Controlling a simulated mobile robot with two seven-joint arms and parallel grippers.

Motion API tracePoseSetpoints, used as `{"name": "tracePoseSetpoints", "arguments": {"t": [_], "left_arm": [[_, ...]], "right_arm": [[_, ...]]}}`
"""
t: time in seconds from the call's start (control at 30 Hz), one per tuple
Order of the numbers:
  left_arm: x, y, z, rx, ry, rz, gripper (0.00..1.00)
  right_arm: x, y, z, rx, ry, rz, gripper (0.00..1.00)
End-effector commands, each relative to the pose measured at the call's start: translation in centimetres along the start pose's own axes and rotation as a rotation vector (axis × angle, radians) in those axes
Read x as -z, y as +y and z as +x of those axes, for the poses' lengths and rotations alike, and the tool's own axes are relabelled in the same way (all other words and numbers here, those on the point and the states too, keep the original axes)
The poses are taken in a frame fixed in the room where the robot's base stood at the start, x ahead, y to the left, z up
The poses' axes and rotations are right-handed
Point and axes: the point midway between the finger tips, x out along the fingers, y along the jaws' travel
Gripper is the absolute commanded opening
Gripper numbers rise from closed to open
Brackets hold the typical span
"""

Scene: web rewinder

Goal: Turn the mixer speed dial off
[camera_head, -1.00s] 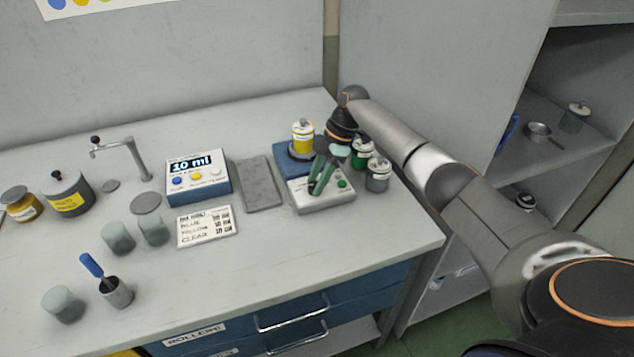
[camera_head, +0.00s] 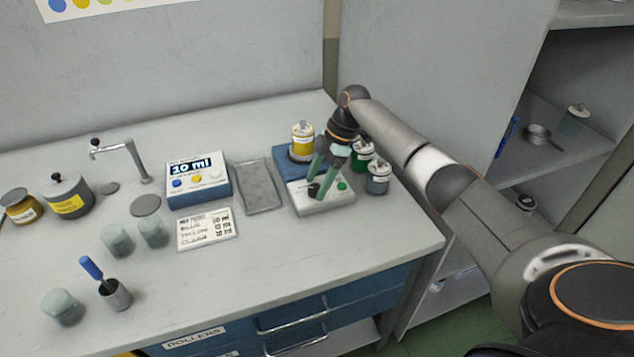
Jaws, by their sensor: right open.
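The mixer (camera_head: 333,205) is a blue unit with a white front panel at the right of the bench. A black dial (camera_head: 313,190) sits on the left of its panel and a green button (camera_head: 342,185) on the right. A yellow-labelled jar (camera_head: 302,140) stands on its back part. My right gripper (camera_head: 319,184) points down over the panel, its two green fingers open. One fingertip is near the dial and the other lies between dial and green button; I cannot tell whether they touch. My left gripper is not in view.
Jars with green (camera_head: 362,155) and grey (camera_head: 378,178) labels stand close right of the mixer. A grey tray (camera_head: 260,186) and the 10 ml dispenser box (camera_head: 198,180) are to its left. A label card (camera_head: 207,230) lies in front. The bench front right is clear.

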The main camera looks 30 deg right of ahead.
Motion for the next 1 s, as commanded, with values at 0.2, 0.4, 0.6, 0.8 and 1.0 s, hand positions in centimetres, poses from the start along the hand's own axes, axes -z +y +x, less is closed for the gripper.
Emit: {"name": "tracePoseSetpoints", "arguments": {"t": [0.2, 0.4, 0.6, 0.8, 1.0], "left_arm": [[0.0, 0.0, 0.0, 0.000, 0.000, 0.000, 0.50], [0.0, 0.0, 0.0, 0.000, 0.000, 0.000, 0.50], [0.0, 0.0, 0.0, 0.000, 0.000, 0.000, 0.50], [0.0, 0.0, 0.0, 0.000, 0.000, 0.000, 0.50], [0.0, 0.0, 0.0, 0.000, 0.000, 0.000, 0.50]], "right_arm": [[0.0, 0.1, -4.2, -0.005, 0.000, 0.000, 0.71], [0.0, 0.1, -8.5, -0.004, 0.000, 0.000, 0.71], [0.0, 0.0, -11.2, -0.001, -0.001, 0.001, 0.71], [0.0, 0.0, -11.9, 0.000, -0.001, 0.000, 0.71], [0.0, 0.0, -11.9, 0.000, -0.001, 0.000, 0.71]]}}
